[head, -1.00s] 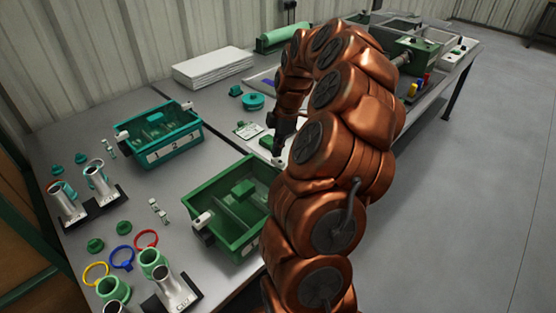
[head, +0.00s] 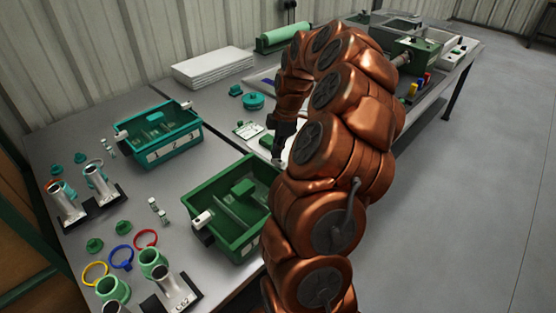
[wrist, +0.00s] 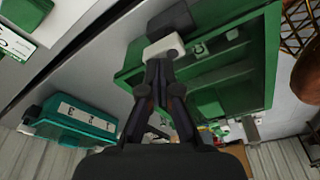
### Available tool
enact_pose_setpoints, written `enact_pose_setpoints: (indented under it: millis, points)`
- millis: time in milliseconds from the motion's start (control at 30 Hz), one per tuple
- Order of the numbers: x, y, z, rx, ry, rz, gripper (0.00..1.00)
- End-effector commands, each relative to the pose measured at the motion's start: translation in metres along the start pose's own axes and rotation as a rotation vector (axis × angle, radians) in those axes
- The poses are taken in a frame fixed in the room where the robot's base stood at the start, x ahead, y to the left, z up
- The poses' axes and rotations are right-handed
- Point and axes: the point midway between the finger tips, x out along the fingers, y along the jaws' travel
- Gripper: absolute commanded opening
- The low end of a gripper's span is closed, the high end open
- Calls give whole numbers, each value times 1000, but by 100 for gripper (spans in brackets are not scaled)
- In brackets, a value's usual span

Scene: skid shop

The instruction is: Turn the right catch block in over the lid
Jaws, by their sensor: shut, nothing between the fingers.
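The green box (head: 228,240) stands at the table's front edge. A green block-like handle (head: 243,187) shows over its middle, also in the wrist view (wrist: 207,103); I cannot make out a separate lid clearly. The left catch block (head: 203,218) is white and sits at the box's left side. The right catch block is hidden behind my arm in the head view. In the wrist view a white catch block (wrist: 165,48) on a dark mount sits at the box's edge. My gripper (wrist: 159,66) is shut and empty, its tips at this block; contact is unclear.
A teal box (head: 175,148) marked 1 2 3 stands further back. Steel cups (head: 98,182), coloured rings (head: 121,257) and small green parts lie to the left. A white stack (head: 212,67) is at the back. A label card (head: 250,129) lies beyond the green box.

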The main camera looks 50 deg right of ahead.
Motion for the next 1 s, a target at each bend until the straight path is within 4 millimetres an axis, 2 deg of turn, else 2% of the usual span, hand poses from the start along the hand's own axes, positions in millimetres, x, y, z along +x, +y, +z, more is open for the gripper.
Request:
enact_pose_setpoints:
  millis: [400,1000]
  points:
    - [7,0,2,0,0,0,0]
    - [2,0,0,0,0,1,0]
